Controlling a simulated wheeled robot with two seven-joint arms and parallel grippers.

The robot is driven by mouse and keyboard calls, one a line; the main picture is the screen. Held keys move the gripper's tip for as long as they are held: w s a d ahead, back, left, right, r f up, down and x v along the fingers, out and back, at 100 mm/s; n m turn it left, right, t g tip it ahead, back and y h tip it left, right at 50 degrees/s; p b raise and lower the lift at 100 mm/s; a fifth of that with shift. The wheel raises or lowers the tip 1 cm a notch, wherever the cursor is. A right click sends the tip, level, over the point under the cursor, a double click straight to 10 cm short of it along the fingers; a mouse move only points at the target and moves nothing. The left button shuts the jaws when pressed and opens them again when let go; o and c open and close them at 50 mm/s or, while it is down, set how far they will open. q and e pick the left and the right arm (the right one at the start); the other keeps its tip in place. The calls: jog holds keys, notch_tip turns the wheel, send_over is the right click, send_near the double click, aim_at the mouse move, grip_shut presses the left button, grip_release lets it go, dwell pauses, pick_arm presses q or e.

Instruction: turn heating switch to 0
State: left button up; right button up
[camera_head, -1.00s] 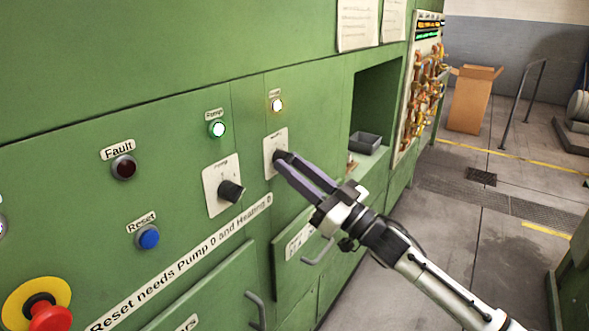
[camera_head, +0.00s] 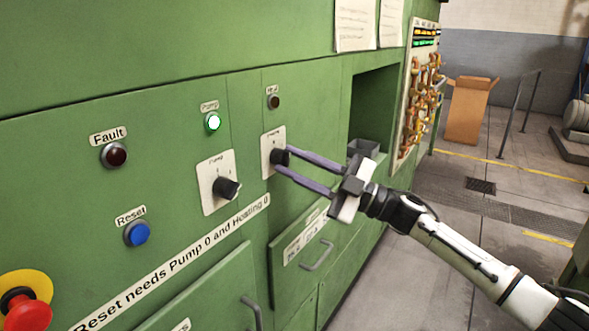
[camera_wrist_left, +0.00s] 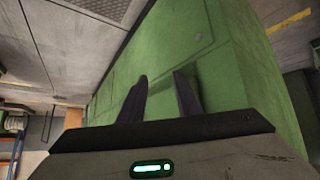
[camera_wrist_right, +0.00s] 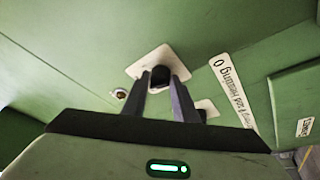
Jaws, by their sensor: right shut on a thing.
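The heating switch (camera_head: 275,156) is a black knob on a white plate on the green panel. My right gripper (camera_head: 283,159) reaches it from the right, its two dark fingers shut on the knob. In the right wrist view the heating knob (camera_wrist_right: 160,72) sits between the fingertips. The knob's pointer and the plate's markings are mostly hidden. The small light (camera_head: 273,102) above the heating switch is dark. My left gripper (camera_wrist_left: 162,78) shows only in the left wrist view, its fingers apart with nothing between them.
The pump switch (camera_head: 227,188) is just left, with its light (camera_head: 213,122) lit green. A dark fault light (camera_head: 114,155), a blue reset button (camera_head: 137,233) and a red emergency stop (camera_head: 28,314) are further left. A drawer handle (camera_head: 317,256) projects below.

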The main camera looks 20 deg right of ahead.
jog(key=shift+n+g, duration=0.7)
jog(key=shift+n, duration=0.8)
jog(key=o, duration=1)
jog(key=shift+d, duration=0.1)
jog(key=b+v, duration=0.2)
jog(key=v, duration=0.8)
jog(key=shift+d+f, duration=0.1)
jog(key=shift+d, duration=0.05)
